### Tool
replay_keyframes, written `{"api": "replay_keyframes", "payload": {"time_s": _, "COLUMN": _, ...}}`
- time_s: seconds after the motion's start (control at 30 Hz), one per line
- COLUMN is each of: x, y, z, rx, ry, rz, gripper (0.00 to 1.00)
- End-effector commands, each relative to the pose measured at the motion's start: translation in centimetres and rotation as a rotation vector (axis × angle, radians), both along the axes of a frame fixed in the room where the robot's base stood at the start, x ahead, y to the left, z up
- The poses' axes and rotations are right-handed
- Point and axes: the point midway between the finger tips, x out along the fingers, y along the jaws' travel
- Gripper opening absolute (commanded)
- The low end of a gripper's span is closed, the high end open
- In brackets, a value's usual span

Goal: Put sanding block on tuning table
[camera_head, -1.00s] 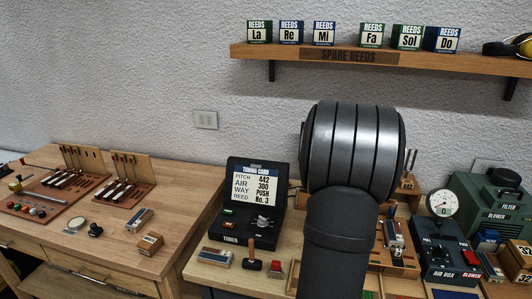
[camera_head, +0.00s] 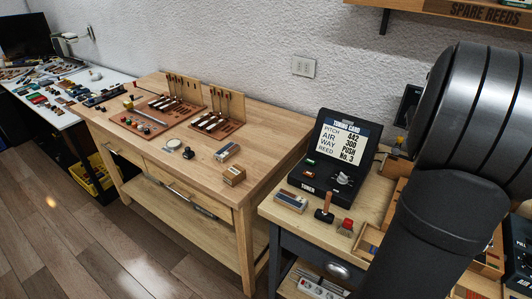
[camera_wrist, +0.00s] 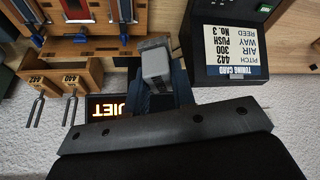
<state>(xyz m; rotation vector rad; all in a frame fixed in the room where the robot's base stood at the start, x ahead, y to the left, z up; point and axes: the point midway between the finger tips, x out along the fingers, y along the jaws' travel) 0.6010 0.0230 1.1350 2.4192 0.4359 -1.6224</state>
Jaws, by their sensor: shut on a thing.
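In the wrist view my gripper (camera_wrist: 160,88) is shut on a small grey block (camera_wrist: 155,64), which looks like the sanding block. The block is held above the bench, near the tuner with its tuning card (camera_wrist: 235,45). In the head view my arm hides the gripper and block. The bench with the tuner (camera_head: 338,158), which seems to be the tuning table, has a pale wooden top (camera_head: 283,220).
A wooden workbench (camera_head: 260,160) with reed boards and small boxes stands left of the tuner bench. A white table (camera_head: 60,115) full of parts is at far left. In the wrist view tuning forks (camera_wrist: 71,108) hang from a wooden rack (camera_wrist: 60,80) beside a lit sign (camera_wrist: 108,106).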

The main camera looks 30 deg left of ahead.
Motion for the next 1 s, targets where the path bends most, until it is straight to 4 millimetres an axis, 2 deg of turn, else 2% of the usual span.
{"api": "replay_keyframes", "payload": {"time_s": 0.17, "x": 2.6, "y": 4.0, "z": 0.6, "rx": 0.002, "ry": 0.001, "rz": 0.093, "gripper": 0.0}}
{"api": "replay_keyframes", "payload": {"time_s": 0.27, "x": 4.2, "y": 7.3, "z": 1.0, "rx": 0.003, "ry": 0.001, "rz": 0.162, "gripper": 0.0}}
{"api": "replay_keyframes", "payload": {"time_s": 0.37, "x": 6.0, "y": 11.5, "z": 1.3, "rx": 0.003, "ry": 0.003, "rz": 0.252, "gripper": 0.0}}
{"api": "replay_keyframes", "payload": {"time_s": 0.53, "x": 8.1, "y": 20.1, "z": 1.6, "rx": 0.004, "ry": 0.004, "rz": 0.424, "gripper": 0.0}}
{"api": "replay_keyframes", "payload": {"time_s": 0.67, "x": 8.6, "y": 27.0, "z": 1.5, "rx": 0.003, "ry": 0.005, "rz": 0.558, "gripper": 0.0}}
{"api": "replay_keyframes", "payload": {"time_s": 0.8, "x": 8.0, "y": 34.5, "z": 1.1, "rx": 0.004, "ry": 0.004, "rz": 0.704, "gripper": 0.0}}
{"api": "replay_keyframes", "payload": {"time_s": 0.9, "x": 7.1, "y": 39.2, "z": 0.8, "rx": 0.004, "ry": 0.003, "rz": 0.797, "gripper": 0.0}}
{"api": "replay_keyframes", "payload": {"time_s": 1.0, "x": 6.0, "y": 42.8, "z": 0.5, "rx": 0.003, "ry": 0.001, "rz": 0.872, "gripper": 0.0}}
